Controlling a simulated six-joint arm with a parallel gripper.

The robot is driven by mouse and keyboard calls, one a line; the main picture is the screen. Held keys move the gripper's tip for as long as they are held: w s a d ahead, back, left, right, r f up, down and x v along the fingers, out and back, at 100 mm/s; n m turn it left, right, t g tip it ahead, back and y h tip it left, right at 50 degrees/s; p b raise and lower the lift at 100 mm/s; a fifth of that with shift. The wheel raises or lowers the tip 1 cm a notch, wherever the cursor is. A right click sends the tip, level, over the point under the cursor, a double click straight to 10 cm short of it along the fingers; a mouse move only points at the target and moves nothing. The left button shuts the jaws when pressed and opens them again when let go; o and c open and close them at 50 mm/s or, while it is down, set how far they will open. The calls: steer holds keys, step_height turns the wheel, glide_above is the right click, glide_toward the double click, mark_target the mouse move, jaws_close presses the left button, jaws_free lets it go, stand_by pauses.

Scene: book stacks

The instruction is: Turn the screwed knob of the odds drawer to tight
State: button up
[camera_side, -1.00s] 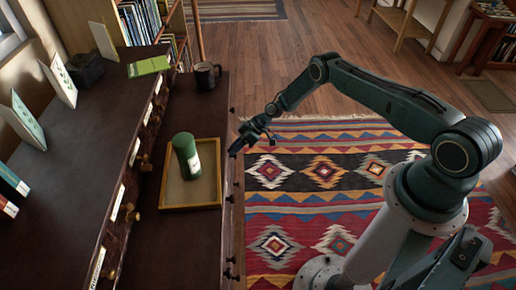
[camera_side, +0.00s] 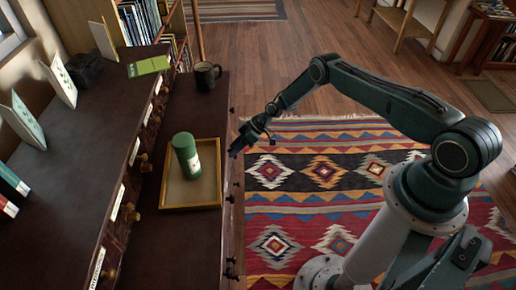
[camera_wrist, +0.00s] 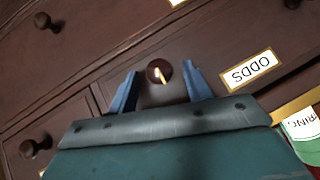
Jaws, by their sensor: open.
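The odds drawer (camera_wrist: 215,92) shows in the wrist view with a white ODDS label (camera_wrist: 249,69), which reads upside down and slanted. Its round dark brown knob (camera_wrist: 159,71) has a bright, slightly tilted streak on its face. My gripper (camera_wrist: 159,80) is open, with one blue finger on each side of the knob and a visible gap on both sides. I cannot tell how far the fingertips reach along the knob. In the side view my gripper (camera_side: 238,151) is at the right edge of the dark ledge, and this knob cannot be made out there.
A green can (camera_side: 186,156) stands in a wooden tray (camera_side: 190,207) on the ledge close by. A black mug (camera_side: 206,76) stands farther back. Other drawer knobs (camera_wrist: 36,147) lie around in the wrist view. The rug side is clear.

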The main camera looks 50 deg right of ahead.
steer(key=v, duration=1.3)
steer(key=shift+d+r, duration=0.25)
steer(key=shift+r, duration=0.1)
steer(key=shift+s, duration=0.15)
step_height(320, 180, up, 18)
steer(key=a+h, duration=0.3)
steer(key=s+a+r+m+h, duration=0.15)
steer(key=s+r, duration=0.25)
steer(key=r, duration=0.4)
steer(key=s+a+r+m+h, duration=0.15)
steer(key=s+r, duration=0.25)
steer(key=r, duration=0.4)
steer(key=s+a+r+m+h, duration=0.1)
steer(key=s+a+r, duration=0.1)
steer(key=s+r, duration=0.35)
steer(key=s+a+r, duration=0.1)
steer(key=s+r, duration=0.1)
steer(key=s, duration=0.6)
steer(key=s+m+t+h, duration=0.1)
steer(key=s+m, duration=0.2)
steer(key=s, duration=1.1)
steer(key=shift+s+r+h, duration=0.25)
steer(key=shift+r+h, duration=0.05)
